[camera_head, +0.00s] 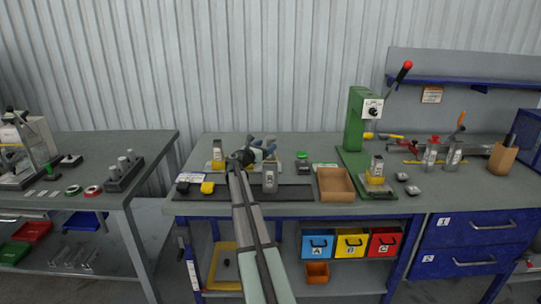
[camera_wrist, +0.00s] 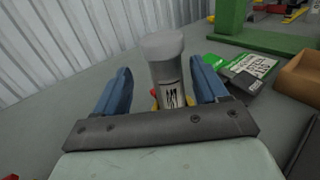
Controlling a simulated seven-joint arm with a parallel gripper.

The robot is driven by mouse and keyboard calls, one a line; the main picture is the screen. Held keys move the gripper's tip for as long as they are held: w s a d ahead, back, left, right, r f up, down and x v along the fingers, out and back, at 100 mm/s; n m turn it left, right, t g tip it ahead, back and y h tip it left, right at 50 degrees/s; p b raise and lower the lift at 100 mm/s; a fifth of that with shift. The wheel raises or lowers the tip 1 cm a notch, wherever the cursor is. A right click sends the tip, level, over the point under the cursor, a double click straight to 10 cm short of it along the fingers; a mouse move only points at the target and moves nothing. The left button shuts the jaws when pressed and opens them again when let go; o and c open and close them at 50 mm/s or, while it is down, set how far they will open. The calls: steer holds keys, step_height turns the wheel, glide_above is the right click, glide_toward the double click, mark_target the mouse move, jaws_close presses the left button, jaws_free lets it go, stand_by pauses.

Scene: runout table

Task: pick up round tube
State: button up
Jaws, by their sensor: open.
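In the wrist view a grey round tube (camera_wrist: 166,62) with a wider plain upper end and dark marks on its pale side stands upright between the two blue fingers of my gripper (camera_wrist: 163,92). A gap shows on both sides of it, so the fingers are open and apart from it. Its lower end is hidden behind the dark gripper bar. In the head view my gripper (camera_head: 264,150) reaches over the middle table, pointing right. A grey labelled cylinder (camera_head: 270,179) stands just below the fingers; I cannot tell for sure that it is the same one.
A yellow-based grey piece (camera_head: 217,153) and a yellow block (camera_head: 207,188) are at the left.

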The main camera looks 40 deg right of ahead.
mark_target(273, 143)
steer(key=shift+w+d+f, duration=0.1)
steer(key=shift+d, duration=1.25)
steer(key=shift+d+f, duration=0.1)
steer(key=shift+d, duration=1.2)
steer(key=c, duration=1.1)
